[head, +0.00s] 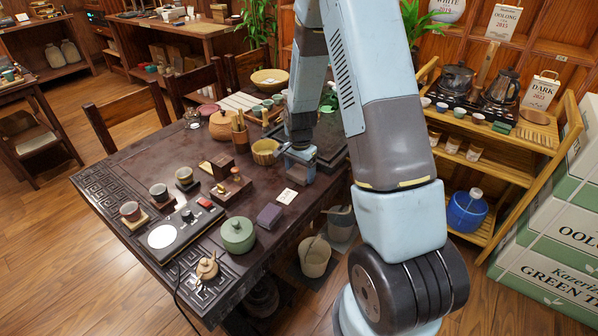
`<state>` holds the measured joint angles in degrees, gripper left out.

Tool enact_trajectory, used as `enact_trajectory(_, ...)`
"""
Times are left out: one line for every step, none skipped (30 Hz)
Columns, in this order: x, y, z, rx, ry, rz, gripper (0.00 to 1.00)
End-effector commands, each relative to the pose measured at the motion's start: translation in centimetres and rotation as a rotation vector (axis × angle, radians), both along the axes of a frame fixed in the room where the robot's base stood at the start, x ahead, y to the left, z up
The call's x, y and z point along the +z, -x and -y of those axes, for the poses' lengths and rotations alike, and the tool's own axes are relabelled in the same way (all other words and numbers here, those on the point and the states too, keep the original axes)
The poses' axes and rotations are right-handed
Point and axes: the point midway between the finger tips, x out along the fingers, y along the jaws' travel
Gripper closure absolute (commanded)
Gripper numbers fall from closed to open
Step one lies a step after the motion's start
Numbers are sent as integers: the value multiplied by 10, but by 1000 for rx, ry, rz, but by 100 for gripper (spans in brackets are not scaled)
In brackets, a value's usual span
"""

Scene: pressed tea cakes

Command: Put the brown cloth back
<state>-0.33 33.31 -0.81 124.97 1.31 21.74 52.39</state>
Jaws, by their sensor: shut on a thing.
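My gripper (299,168) points down low over the right part of the dark tea table (130,180), beside a yellow ribbed bowl (265,153). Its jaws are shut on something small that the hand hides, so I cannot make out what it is. I cannot pick out a brown cloth for certain. A purple folded piece (269,216), perhaps a cloth, lies on the table in front of my gripper. A small white card (287,196) lies between them.
A green lidded pot (238,235), a dark tray with a white disc (162,236), cups and brown boxes (230,187) crowd the table. Two buckets (314,256) stand on the floor by its right side. A wooden shelf (490,165) and tea boxes (550,265) are at right.

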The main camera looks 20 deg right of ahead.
Motion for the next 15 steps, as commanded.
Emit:
enact_trajectory(-1, 0, 0, 0, 0, 0, 54)
enact_trajectory(-1, 0, 0, 0, 1, -1, 54)
enact_trajectory(-3, 0, 0, 0, 1, -1, 54)
enact_trajectory(-3, 0, 0, 0, 1, -1, 54)
enact_trajectory(-4, 0, 0, 0, 1, -1, 54)
enact_trajectory(-5, 0, 0, 0, 1, -1, 54)
enact_trajectory(-6, 0, 0, 1, 0, -1, 54)
enact_trajectory(-7, 0, 0, 1, 0, -1, 54)
enact_trajectory(-8, 1, 0, 1, 0, -2, 54)
enact_trajectory(-9, 1, 0, 1, 0, -2, 54)
enact_trajectory(-11, 1, 0, 1, 0, -4, 54)
enact_trajectory(-12, 1, 0, 1, 0, -4, 54)
enact_trajectory(-13, 2, 0, 1, 0, -5, 53)
enact_trajectory(-14, 2, 0, 1, 1, -6, 53)
enact_trajectory(-15, 2, 0, 1, 1, -6, 53)
